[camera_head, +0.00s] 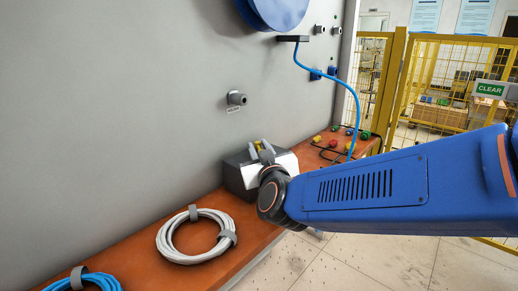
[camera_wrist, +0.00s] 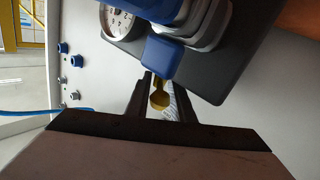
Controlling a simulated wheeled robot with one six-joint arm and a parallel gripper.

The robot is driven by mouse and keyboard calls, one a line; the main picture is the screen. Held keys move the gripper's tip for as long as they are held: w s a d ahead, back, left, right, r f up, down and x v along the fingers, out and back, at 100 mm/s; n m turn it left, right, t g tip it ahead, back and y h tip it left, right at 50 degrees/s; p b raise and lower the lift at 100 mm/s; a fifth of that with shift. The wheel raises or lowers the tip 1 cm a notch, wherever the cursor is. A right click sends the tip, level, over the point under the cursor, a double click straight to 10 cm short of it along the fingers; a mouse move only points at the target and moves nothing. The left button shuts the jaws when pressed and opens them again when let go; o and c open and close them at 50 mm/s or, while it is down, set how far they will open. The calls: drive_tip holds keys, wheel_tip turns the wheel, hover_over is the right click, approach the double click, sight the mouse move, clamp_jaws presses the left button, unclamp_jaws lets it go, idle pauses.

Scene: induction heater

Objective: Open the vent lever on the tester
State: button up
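The tester is a dark grey box with a pale face (camera_head: 236,174) on the orange bench. In the wrist view its dark body (camera_wrist: 220,75) carries a round white gauge (camera_wrist: 118,20) and blue and grey fittings, with a blue block (camera_wrist: 160,53) nearest me. A yellow, round-ended lever-like part (camera_wrist: 160,98) shows between my fingers; a bit of yellow also shows at the tester's top in the head view. My gripper (camera_wrist: 161,98) looks open, its fingers either side of the yellow part with gaps visible. Whether this part is the vent lever, I cannot tell.
A white coiled hose (camera_head: 165,245) and a blue coil (camera_head: 88,283) lie on the bench (camera_head: 215,270) left of the tester. A blue hose (camera_head: 357,105) and several coloured fittings are to its right. A grey wall (camera_head: 110,110) stands behind; a yellow fence (camera_head: 400,80) is farther right.

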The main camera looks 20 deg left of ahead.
clamp_jaws()
drive_tip(key=shift+w+d+n+g+y, duration=0.1)
drive_tip(key=shift+n+g+y, duration=0.2)
drive_tip(key=shift+n+y, duration=0.25)
drive_tip(key=shift+w+d+n+g+y, duration=0.1)
drive_tip(key=shift+n+g+y, duration=0.6)
drive_tip(key=shift+g+y, duration=0.15)
drive_tip(key=shift+w+d+n+g+y, duration=0.1)
drive_tip(key=shift+n+g+y, duration=0.6)
drive_tip(key=shift+y, duration=0.2)
drive_tip(key=shift+w+d+n+g+y, duration=0.1)
drive_tip(key=shift+w+n+g+y, duration=0.05)
drive_tip(key=shift+n+g+y, duration=1)
drive_tip(key=shift+w+n+g+y, duration=0.1)
drive_tip(key=shift+n+g+y, duration=0.15)
drive_tip(key=shift+n+g, duration=0.75)
drive_tip(key=shift+r+m+g, duration=0.1)
drive_tip(key=shift+m+g, duration=0.2)
drive_tip(key=o, duration=0.5)
unclamp_jaws()
drive_tip(key=shift+o, duration=0.2)
